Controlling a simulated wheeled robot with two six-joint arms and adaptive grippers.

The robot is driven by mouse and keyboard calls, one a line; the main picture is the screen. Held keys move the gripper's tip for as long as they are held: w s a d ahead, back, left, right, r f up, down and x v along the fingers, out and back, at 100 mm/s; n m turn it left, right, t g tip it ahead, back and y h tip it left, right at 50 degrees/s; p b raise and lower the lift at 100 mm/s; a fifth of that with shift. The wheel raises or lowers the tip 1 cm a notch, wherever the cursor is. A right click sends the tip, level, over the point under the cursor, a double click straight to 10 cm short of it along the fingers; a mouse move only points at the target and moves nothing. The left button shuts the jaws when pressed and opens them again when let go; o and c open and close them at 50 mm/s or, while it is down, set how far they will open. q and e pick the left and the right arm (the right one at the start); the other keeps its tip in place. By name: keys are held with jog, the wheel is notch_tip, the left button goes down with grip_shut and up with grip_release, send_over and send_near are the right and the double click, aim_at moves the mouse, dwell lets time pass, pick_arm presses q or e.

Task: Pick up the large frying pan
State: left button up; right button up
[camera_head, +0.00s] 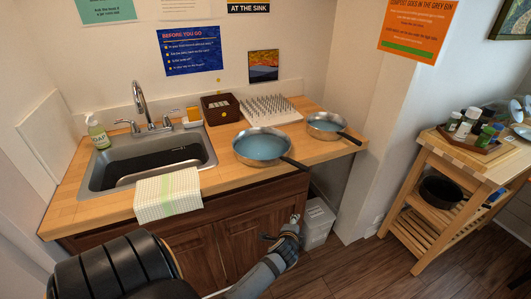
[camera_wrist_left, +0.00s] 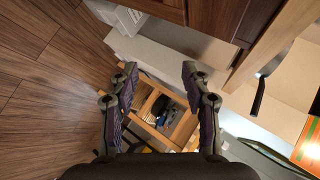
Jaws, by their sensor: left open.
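The large frying pan (camera_head: 262,146) is steel with a blue-grey inside. It sits on the wooden counter right of the sink, its dark handle pointing front right over the counter's edge. A smaller, similar pan (camera_head: 326,121) sits behind it to the right. My left gripper (camera_head: 292,228) is below the counter edge, in front of the cabinet, apart from the large pan. In the left wrist view its fingers (camera_wrist_left: 160,92) are spread with nothing between them. A dark pan handle (camera_wrist_left: 258,97) shows there at right; I cannot tell which pan's. My right gripper is in neither view.
The sink (camera_head: 148,165) has a striped towel (camera_head: 168,195) over its front. A drying rack (camera_head: 268,110) and brown box (camera_head: 220,108) stand behind the large pan. A white bin (camera_head: 317,225) is under the counter. A wooden cart (camera_head: 440,200) stands right, with open floor between.

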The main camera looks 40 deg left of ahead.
pick_arm(q)
notch_tip(320, 180, up, 16)
jog(key=w+a+m+t+y, duration=0.1)
jog(key=a+t+y, duration=0.1)
jog(key=y, duration=0.1)
send_near(298, 166)
jog(key=shift+t, duration=0.4)
jog(key=x, duration=0.4)
jog(key=shift+w+a+f+p, duration=0.15)
jog(key=shift+w+f+p, duration=0.05)
jog(key=shift+p, duration=0.15)
jog(key=x, duration=0.2)
jog(key=p+x, duration=0.1)
jog(key=x, duration=0.1)
jog(key=shift+w+a+f, duration=0.1)
jog(key=shift+a+f, duration=0.15)
jog(key=shift+f, duration=0.05)
jog(key=shift+w+a+f, duration=0.15)
jog(key=shift+w+f, duration=0.05)
jog(key=shift+w, duration=0.05)
jog(key=shift+s+r, duration=0.1)
jog(key=shift+c, duration=0.8)
grip_shut()
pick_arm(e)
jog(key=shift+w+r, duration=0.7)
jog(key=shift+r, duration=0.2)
